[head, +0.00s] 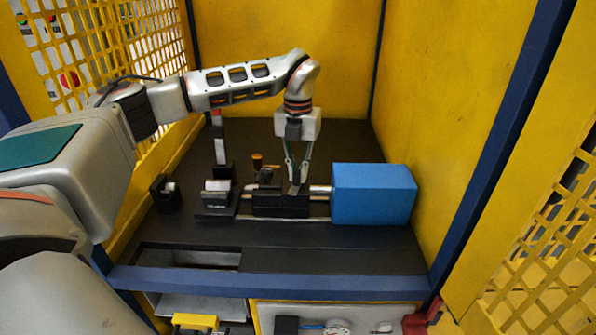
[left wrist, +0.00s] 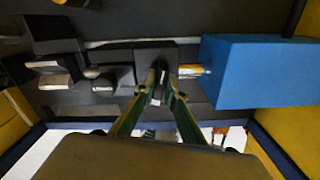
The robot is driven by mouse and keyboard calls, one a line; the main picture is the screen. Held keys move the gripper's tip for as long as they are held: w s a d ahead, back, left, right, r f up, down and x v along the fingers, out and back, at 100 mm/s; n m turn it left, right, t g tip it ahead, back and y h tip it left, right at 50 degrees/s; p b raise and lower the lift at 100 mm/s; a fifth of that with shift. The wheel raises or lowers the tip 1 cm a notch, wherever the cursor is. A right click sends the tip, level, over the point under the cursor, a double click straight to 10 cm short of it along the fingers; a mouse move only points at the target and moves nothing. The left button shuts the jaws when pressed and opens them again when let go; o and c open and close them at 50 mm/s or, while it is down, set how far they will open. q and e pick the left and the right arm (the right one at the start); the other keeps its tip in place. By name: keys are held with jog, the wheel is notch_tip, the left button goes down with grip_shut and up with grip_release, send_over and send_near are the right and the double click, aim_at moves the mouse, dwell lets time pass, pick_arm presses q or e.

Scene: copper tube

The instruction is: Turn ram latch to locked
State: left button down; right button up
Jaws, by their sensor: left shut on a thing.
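My left gripper (head: 297,182) points down over the black press fixture (head: 280,210), just left of the blue box (head: 373,194). Its fingers are shut on a small dark upright piece, which looks like the ram latch (head: 294,190). In the left wrist view the fingertips (left wrist: 163,92) close around this dark piece, and it is mostly hidden between them. A metal ram rod (head: 320,190) runs from the blue box to the fixture; it also shows in the left wrist view (left wrist: 190,71). I cannot tell the latch's exact angle. My right gripper is not in view.
A black block with a metal cylinder (head: 217,190) stands left of the fixture. A smaller black holder (head: 168,195) is further left. An orange-brown knob (head: 257,161) rises behind the fixture. Yellow walls enclose the table; its back right is clear.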

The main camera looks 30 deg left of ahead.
pick_arm(q)
jog(key=m, duration=0.4)
jog(key=shift+m, duration=0.3)
jog(key=m, duration=0.3)
jog(key=shift+m, duration=0.3)
jog(key=m, duration=0.4)
jog(key=shift+m, duration=1.4)
jog(key=c, duration=2.1)
grip_release()
